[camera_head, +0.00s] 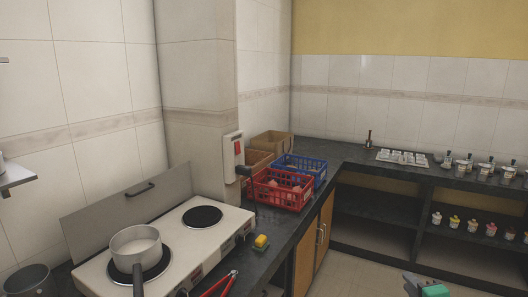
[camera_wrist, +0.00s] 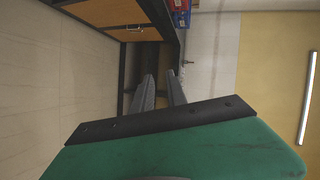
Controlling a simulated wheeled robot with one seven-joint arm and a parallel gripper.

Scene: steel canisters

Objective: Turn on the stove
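The white two-burner stove (camera_head: 178,247) stands on the counter at the lower left of the head view. Its right burner (camera_head: 203,216) is bare and black. A metal pot (camera_head: 136,243) with a dark handle sits on the left burner. My gripper (camera_head: 410,279) shows at the lower right of the head view, well apart from the stove. In the wrist view its two grey fingers (camera_wrist: 160,80) are apart with nothing between them. The stove is not recognisable in the wrist view.
A red crate (camera_head: 280,195) and a blue crate (camera_head: 309,172) stand right of the stove. A yellow sponge-like item (camera_head: 261,241) and red-handled tool (camera_head: 216,284) lie by its front. Jars (camera_head: 467,165) line the right counter. The floor (camera_head: 357,271) between looks clear.

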